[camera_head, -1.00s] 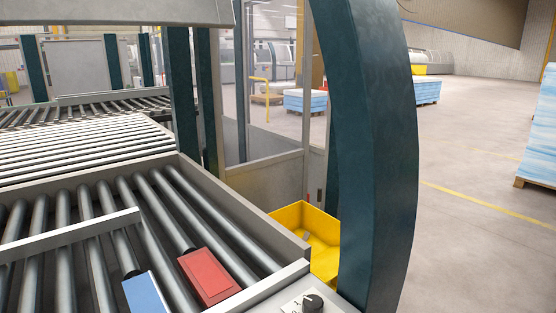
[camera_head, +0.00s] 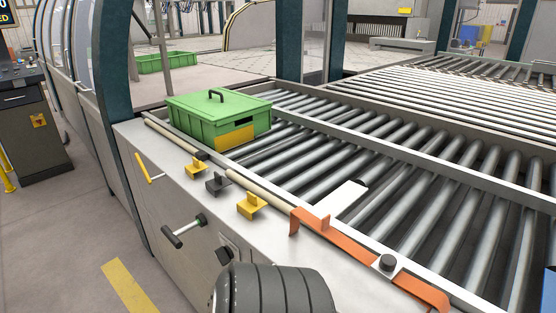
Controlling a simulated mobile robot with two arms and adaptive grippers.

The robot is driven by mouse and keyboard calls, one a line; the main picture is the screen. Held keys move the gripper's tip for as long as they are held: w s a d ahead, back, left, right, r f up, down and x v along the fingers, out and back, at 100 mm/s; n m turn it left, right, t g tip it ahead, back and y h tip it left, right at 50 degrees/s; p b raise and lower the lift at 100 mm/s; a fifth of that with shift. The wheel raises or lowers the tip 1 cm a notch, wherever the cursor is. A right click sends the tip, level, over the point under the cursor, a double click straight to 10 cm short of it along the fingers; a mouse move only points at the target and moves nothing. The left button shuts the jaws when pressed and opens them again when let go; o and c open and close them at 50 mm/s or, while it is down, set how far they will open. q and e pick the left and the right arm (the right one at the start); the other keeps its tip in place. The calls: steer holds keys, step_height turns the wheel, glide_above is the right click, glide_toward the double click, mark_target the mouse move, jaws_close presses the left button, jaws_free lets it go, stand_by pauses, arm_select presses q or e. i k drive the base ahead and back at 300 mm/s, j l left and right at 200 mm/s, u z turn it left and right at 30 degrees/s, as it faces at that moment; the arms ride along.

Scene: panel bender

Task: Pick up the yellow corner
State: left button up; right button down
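Two small yellow corner-like pieces sit on the grey front ledge of the roller table. One yellow piece (camera_head: 251,206) is nearer, and the other yellow piece (camera_head: 195,169) is farther back, by the green box. A similar dark piece (camera_head: 217,184) sits between them. All three look like small blocks with an upright tab. I cannot tell from their look which yellow one is meant. Neither of my grippers is in the picture.
A lidded green box (camera_head: 215,118) with a black handle stands on the rollers' left end. An orange bar (camera_head: 370,258) lies along the ledge to the right. A T-handle (camera_head: 183,232) and a yellow lever (camera_head: 143,167) stick out from the front panel. Floor is free at lower left.

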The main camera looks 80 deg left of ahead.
mark_target(196, 166)
steer(key=k+u, duration=0.1)
steer(key=u, duration=0.35)
steer(key=k+u, duration=0.15)
steer(key=u, duration=0.25)
steer(key=j+u, duration=0.15)
steer(key=u, duration=0.3)
steer(key=i+u, duration=0.1)
steer(key=u, duration=0.4)
steer(key=i+u, duration=0.1)
steer(key=u, duration=0.35)
steer(key=l+u, duration=0.1)
steer(key=u, duration=0.4)
steer(key=i+l+u, duration=0.1)
steer(key=u, duration=0.4)
